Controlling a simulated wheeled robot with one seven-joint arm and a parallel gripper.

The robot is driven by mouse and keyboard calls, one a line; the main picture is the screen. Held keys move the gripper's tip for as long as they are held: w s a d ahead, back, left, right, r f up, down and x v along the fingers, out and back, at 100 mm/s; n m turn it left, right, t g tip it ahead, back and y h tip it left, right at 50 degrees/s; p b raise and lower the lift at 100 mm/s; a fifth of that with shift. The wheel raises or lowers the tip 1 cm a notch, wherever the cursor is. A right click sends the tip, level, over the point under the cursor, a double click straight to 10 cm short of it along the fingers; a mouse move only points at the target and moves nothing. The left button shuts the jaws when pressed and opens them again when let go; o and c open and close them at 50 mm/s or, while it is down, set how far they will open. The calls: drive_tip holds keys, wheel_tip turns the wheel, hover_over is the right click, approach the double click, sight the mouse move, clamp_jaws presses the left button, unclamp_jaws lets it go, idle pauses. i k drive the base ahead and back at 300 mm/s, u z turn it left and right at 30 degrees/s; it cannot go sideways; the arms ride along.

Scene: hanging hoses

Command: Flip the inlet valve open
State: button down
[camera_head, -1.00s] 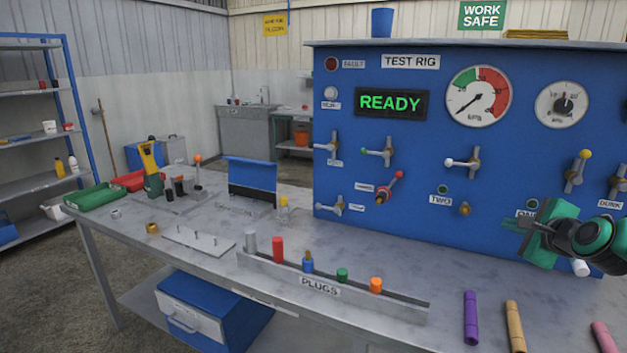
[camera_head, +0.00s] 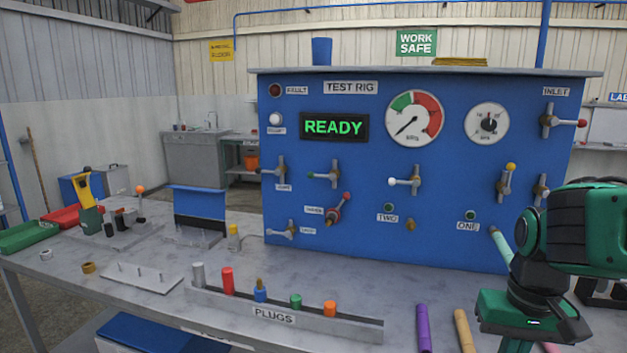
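The inlet valve (camera_head: 563,121) is at the top right of the blue test rig panel, under the INLET label. It has a metal body and a lever with a red tip, which sticks out level to the right. My gripper (camera_head: 532,320) is at the lower right, in front of the panel and well below the inlet valve, apart from it. Its fingers are mostly hidden or cut off by the lower frame edge, so I cannot see whether they are open. Nothing touches the inlet lever.
Other levers with coloured tips, such as the yellow-tipped valve (camera_head: 507,180), line the panel (camera_head: 450,240). My arm hides part of the panel's lower right. A plug rack (camera_head: 340,330) and purple and tan cylinders lie on the bench. The space before the inlet valve looks clear.

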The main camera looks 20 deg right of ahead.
sight(551, 120)
drive_tip(key=u, duration=0.05)
drive_tip(key=k, duration=1.45)
drive_tip(key=z, duration=1.1)
drive_tip(key=i, duration=1.05)
